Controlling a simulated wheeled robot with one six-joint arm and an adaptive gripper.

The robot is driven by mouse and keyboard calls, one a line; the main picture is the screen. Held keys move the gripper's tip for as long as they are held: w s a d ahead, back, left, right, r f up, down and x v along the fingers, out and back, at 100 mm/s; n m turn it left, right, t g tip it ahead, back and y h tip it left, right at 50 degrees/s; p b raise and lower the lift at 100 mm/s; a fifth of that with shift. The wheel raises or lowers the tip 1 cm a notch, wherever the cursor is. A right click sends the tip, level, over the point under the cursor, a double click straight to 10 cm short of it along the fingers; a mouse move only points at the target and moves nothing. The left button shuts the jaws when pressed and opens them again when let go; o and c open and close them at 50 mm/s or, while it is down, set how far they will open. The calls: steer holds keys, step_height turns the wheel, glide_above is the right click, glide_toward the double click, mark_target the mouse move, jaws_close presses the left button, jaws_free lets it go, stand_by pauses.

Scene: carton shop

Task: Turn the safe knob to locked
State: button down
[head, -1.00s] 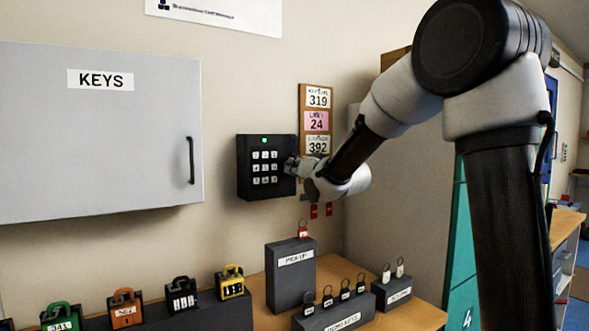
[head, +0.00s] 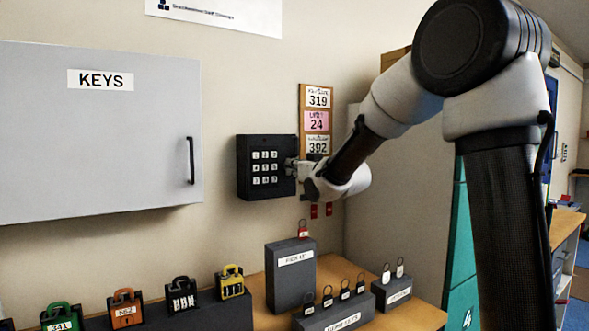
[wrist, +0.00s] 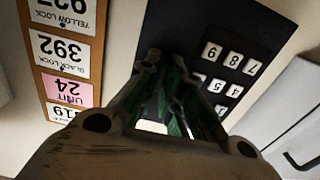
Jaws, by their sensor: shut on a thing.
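The small black safe (head: 250,188) with white number keys is on the wall right of the grey cabinet. It also shows upside down in the wrist view (wrist: 185,22). My gripper (head: 290,168) reaches in from the right to the right part of the safe's front. In the wrist view its fingers (wrist: 165,62) are close together against the black face, beside the keys. They are shut on the safe knob, which the fingers hide, so its angle cannot be read. No green light shows above the keys.
A grey KEYS cabinet (head: 100,150) with a black handle is to the left. A board with number cards (head: 317,122) hangs just right of the safe, close to my wrist. Below, several padlocks and dark blocks (head: 290,285) stand on the wooden table.

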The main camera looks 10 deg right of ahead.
steer(key=shift+f, duration=0.1)
steer(key=c, duration=1.6)
jaws_free()
steer(key=v, duration=1.2)
